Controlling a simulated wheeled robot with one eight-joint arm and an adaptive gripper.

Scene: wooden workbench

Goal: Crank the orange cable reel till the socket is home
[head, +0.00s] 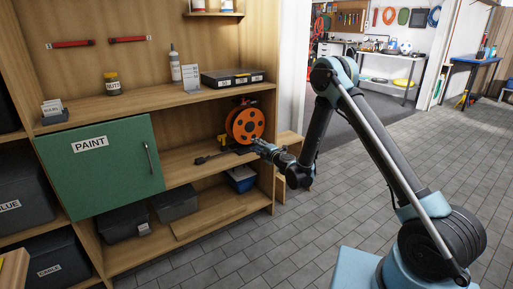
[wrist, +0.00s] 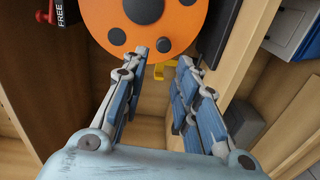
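The orange cable reel (head: 246,124) stands upright on the middle shelf. Its orange disc with dark round spots fills the top of the wrist view (wrist: 180,25). A small yellow part (wrist: 160,71) shows below the disc, between and beyond my fingers; I cannot tell if it is the crank. My gripper (head: 260,144) is at the reel's lower right front. In the wrist view my gripper (wrist: 164,58) has its two fingers apart with nothing clasped between them. A small dark piece (head: 202,159), perhaps the socket, lies on the shelf left of the reel.
The green PAINT door (head: 100,168) is left of the reel's bay. A black case (head: 232,77) lies on the shelf above; a blue bin (head: 241,179) sits below. The floor at right is clear.

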